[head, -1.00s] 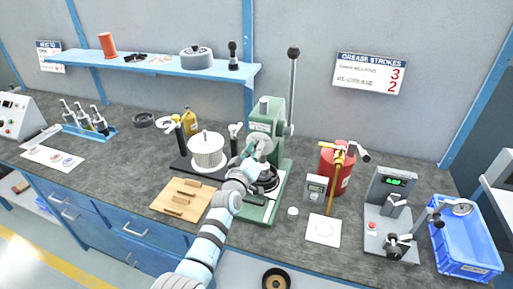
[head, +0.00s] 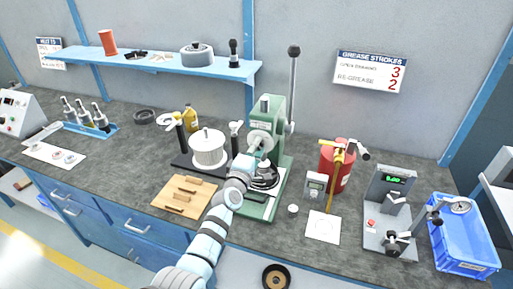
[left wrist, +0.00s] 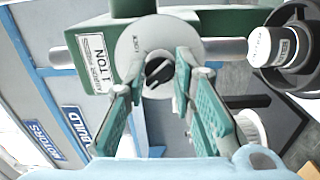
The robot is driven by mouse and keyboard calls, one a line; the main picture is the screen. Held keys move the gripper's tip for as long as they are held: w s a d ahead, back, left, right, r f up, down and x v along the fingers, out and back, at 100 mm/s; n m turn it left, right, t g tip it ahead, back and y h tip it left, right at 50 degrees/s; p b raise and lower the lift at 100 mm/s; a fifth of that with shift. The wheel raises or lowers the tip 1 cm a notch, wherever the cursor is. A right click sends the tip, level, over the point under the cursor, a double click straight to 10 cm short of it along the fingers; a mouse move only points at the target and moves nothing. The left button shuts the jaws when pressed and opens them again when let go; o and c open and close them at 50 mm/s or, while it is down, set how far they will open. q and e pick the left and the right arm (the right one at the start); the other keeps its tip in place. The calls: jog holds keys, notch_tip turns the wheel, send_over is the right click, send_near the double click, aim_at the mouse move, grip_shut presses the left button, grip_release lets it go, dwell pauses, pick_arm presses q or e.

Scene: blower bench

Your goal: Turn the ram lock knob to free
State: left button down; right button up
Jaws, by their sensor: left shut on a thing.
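The green arbor press (head: 283,115) stands mid-bench, with a lever and black ball on top. In the left wrist view its green head (left wrist: 75,50) carries a "1 TON" label. A pale round dial with "LOCK" lettering sits on the head, and the black ram lock knob (left wrist: 158,70) with a white mark is at its centre. My left gripper (head: 253,150) is at the front of the press head. In the left wrist view its two teal fingers (left wrist: 157,72) stand on either side of the knob, shut on it. The exact contact is hard to see. My right gripper is not in view.
A white-finned rotor (head: 209,150) in a black cradle and a wooden block tray (head: 185,195) lie left of the press. A red grease canister (head: 335,165), a small meter (head: 315,187) and a blue bin (head: 465,245) are to the right. A shelf (head: 150,66) hangs behind.

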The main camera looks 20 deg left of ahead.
pick_arm(q)
jog(key=shift+f+n, duration=0.1)
jog(key=shift+n, duration=0.2)
jog(key=c, duration=1.3)
grip_release()
jog(key=shift+c, duration=0.2)
jog(key=shift+s, duration=0.15)
jog(key=s, duration=1.1)
jog(key=shift+s+a, duration=0.4)
